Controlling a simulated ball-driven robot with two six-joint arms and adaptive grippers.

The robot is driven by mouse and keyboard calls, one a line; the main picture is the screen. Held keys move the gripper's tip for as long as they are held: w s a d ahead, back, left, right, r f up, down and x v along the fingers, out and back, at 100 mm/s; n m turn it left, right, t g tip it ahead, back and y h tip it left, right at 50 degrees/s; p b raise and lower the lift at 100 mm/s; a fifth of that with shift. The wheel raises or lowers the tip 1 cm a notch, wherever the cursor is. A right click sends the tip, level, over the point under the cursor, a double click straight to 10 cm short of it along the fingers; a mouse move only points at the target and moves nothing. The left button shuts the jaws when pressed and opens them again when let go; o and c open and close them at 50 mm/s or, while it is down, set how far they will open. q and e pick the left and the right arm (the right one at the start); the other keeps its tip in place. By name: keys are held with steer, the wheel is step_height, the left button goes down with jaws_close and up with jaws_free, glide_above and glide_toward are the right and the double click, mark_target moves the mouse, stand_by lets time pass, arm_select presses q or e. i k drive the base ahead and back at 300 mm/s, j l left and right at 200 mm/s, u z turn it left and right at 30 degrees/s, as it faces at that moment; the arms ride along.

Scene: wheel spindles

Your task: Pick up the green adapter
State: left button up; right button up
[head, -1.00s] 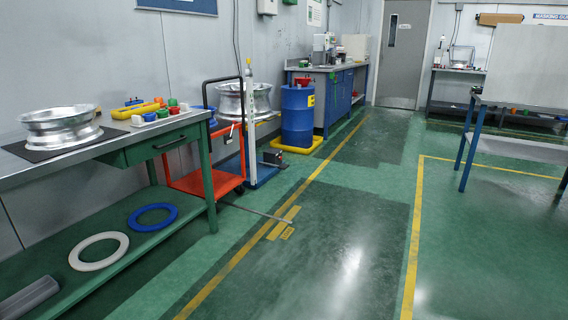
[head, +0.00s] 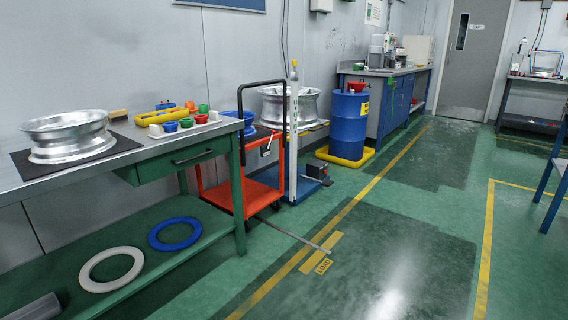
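A small green piece (head: 204,109), which looks like the green adapter, sits on the right part of the workbench (head: 75,179) in the head view. Neither of my grippers is in view.
A silver wheel rim (head: 68,136) lies on a dark mat (head: 30,168) at the bench's left. An orange cart (head: 262,190) stands past the bench, then a blue drum (head: 349,126).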

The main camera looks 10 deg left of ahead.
mark_target(204, 108)
steer(key=i+l+u, duration=0.25)
steer(key=i+u, duration=0.25)
steer(key=i+l+u, duration=0.45)
